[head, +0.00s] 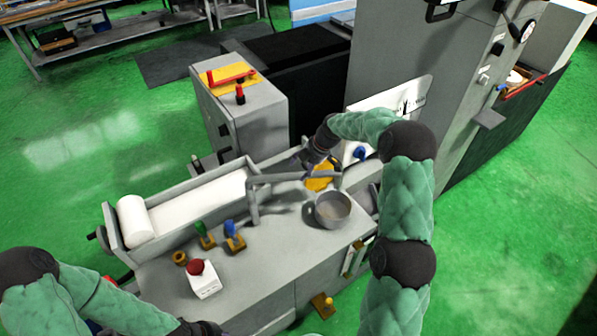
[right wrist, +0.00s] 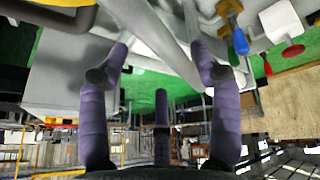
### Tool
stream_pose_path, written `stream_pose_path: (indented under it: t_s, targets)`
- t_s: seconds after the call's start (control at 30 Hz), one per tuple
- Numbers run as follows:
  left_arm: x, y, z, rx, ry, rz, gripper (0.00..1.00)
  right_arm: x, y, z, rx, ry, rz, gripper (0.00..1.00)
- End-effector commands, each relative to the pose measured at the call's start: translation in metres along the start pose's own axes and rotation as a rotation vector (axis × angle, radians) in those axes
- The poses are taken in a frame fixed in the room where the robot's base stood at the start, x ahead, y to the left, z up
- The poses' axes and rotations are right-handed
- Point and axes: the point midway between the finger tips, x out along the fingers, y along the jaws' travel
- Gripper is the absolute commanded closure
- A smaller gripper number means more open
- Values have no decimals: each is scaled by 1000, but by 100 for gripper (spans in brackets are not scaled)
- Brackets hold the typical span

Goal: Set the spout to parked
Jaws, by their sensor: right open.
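The spout (head: 290,178) is a grey bent pipe. It rises from the machine top and reaches level to the right, ending near a grey round cup (head: 333,208). My right gripper (head: 308,168) is beside the far side of the spout, partly hidden by its own wrist. In the right wrist view its purple fingers (right wrist: 160,85) are spread wide. A grey bar (right wrist: 165,38), probably the spout, runs between them; I cannot tell whether they touch it. My left gripper (head: 205,328) is at the bottom edge, mostly cut off, away from the spout.
A green-handled valve (head: 203,232) and a blue-handled valve (head: 233,232) stand left of the spout. A red button on a white box (head: 203,279) is nearer. A white roller (head: 190,200) lies in the trough. A tall grey cabinet (head: 400,60) stands behind my right arm.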

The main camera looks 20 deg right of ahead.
Motion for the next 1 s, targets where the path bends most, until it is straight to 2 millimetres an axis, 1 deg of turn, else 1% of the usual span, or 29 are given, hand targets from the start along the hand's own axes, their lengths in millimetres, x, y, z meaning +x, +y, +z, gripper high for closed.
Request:
stream_pose_path:
  t_s: [0.03,0.1,0.3,0.63,0.67,0.7,0.77,0.8,0.87,1.0]
  targets:
    - [0,0,0,0,0,0,100,9,-1,0,0,0,-2,36]
    - [0,0,0,0,0,0,100,18,0,0,0,0,0,36]
    - [0,0,0,0,0,0,100,33,0,0,0,0,1,36]
    - [0,0,0,0,0,0,100,35,0,0,0,0,1,36]
    - [0,0,0,0,0,0,100,35,0,0,0,0,1,44]
    - [0,0,0,0,0,0,100,35,0,0,0,0,1,56]
    - [0,0,0,0,0,0,100,35,0,0,1,0,1,73]
    - [0,0,0,0,0,0,100,35,0,0,1,0,1,84]
    - [0,0,0,0,0,0,100,35,0,0,1,0,1,100]
    - [0,0,0,0,0,0,100,35,0,0,1,0,1,100]
